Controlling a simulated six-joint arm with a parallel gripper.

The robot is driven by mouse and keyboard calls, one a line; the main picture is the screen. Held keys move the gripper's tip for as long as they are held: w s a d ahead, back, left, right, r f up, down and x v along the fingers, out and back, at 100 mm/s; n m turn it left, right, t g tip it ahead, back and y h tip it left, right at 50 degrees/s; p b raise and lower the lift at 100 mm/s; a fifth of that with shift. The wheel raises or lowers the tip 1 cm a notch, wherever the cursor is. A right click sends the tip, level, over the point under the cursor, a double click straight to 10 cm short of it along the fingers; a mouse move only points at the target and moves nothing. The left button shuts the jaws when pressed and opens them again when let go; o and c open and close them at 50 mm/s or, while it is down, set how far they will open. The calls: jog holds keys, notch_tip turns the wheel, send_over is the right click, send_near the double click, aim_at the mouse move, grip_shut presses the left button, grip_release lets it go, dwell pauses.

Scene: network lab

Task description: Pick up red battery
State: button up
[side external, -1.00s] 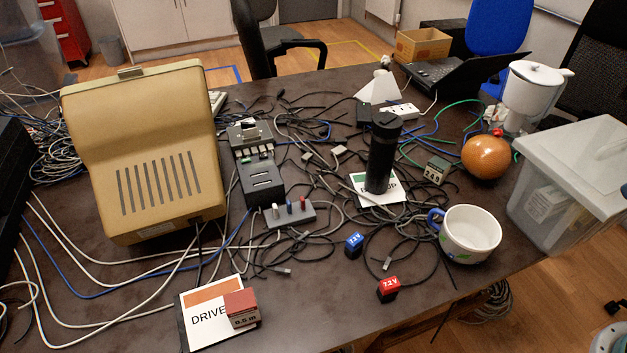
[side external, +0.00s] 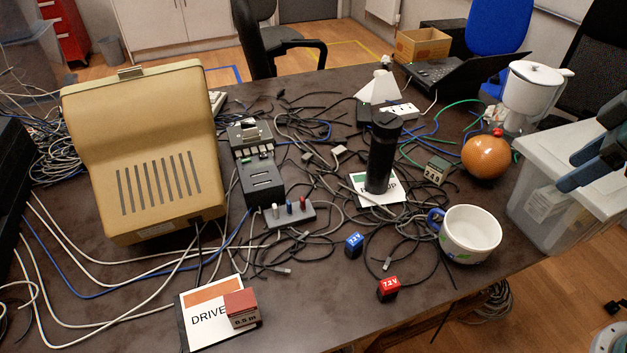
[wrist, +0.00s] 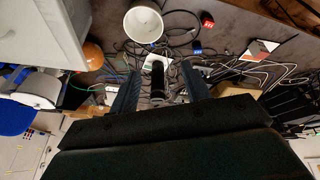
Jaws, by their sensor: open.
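The red battery (side external: 388,289), a small block marked 7.2V, stands on the table near its front edge, right of centre in the side view. In the wrist view the red battery (wrist: 207,19) is at the top, right of centre. My gripper (side external: 567,172) shows at the right edge of the side view, in front of the clear bin and well apart from the battery. In the wrist view my gripper (wrist: 161,92) has its two fingers spread, with nothing held between them.
A blue battery (side external: 354,244) stands behind and left of the red one. A white mug (side external: 470,234) is to the right, near the clear bin (side external: 560,195). A tall black cylinder (side external: 382,155) stands on a card. Cables lie around. Bare table lies left of the red battery.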

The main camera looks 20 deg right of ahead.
jog(key=w+a+f+n+g, duration=0.2)
jog(key=w+a+f+n, duration=0.5)
jog(key=a+f, duration=0.1)
jog(key=n+g, duration=0.2)
jog(key=n, duration=0.4)
send_near(391, 283)
jog(key=r, duration=0.2)
jog(key=shift+w+d+f+y, duration=0.15)
jog(key=shift+d+f+y, duration=0.05)
jog(key=shift+d+y, duration=0.25)
jog(key=shift+a+f, duration=0.2)
jog(key=shift+f, duration=1.2)
jog(key=shift+a+f, duration=0.2)
jog(key=shift+f, duration=1.2)
jog(key=shift+a+f, duration=0.25)
jog(key=shift+f, duration=1.2)
jog(key=shift+f, duration=0.15)
jog(key=shift+a+f, duration=0.2)
jog(key=shift+f, duration=1)
jog(key=shift+a+f, duration=0.2)
jog(key=shift+f, duration=1)
grip_shut()
